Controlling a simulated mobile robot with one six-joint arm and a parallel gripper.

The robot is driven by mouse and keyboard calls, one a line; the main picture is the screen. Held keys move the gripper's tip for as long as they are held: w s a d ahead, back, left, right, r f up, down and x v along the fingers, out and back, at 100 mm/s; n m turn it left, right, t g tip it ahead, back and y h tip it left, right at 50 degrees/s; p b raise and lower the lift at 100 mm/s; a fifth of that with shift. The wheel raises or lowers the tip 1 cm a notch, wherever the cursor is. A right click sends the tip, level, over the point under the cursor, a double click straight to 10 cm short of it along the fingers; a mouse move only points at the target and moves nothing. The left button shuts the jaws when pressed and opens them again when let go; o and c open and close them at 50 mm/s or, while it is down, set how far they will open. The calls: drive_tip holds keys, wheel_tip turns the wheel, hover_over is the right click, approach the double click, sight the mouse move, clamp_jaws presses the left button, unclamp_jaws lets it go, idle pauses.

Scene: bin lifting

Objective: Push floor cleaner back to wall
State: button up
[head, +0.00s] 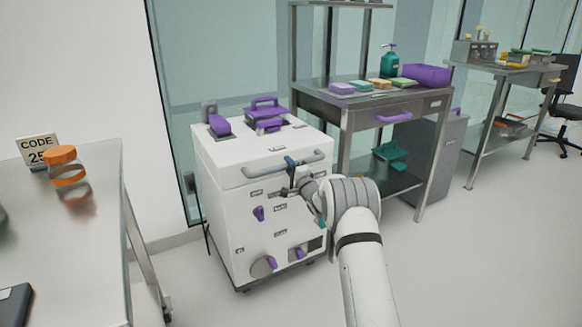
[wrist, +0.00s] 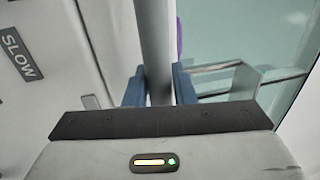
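The floor cleaner (head: 255,195) is a white box-shaped machine on a low dark base, with purple parts on its top and front. It stands left of centre in the head view, upright, close to the wall (head: 185,100) of white panel and teal glass. A grey handle bar (head: 252,172) runs across its upper front. My gripper (head: 290,172) is at the right part of this bar. In the wrist view its blue fingers (wrist: 159,88) lie against both sides of the bar (wrist: 156,40), shut on it. The cleaner's back and the gap behind it are hidden.
Open floor (head: 470,250) lies at the right front.

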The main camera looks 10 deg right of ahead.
drive_tip(key=shift+o, duration=0.8)
drive_tip(key=shift+w+a, duration=0.15)
drive_tip(key=shift+a, duration=0.05)
drive_tip(key=shift+o, duration=1.1)
drive_tip(key=shift+d, duration=0.15)
drive_tip(key=shift+d, duration=0.1)
drive_tip(key=p+v, duration=0.1)
drive_tip(key=v, duration=0.7)
drive_tip(key=shift+p, duration=0.4)
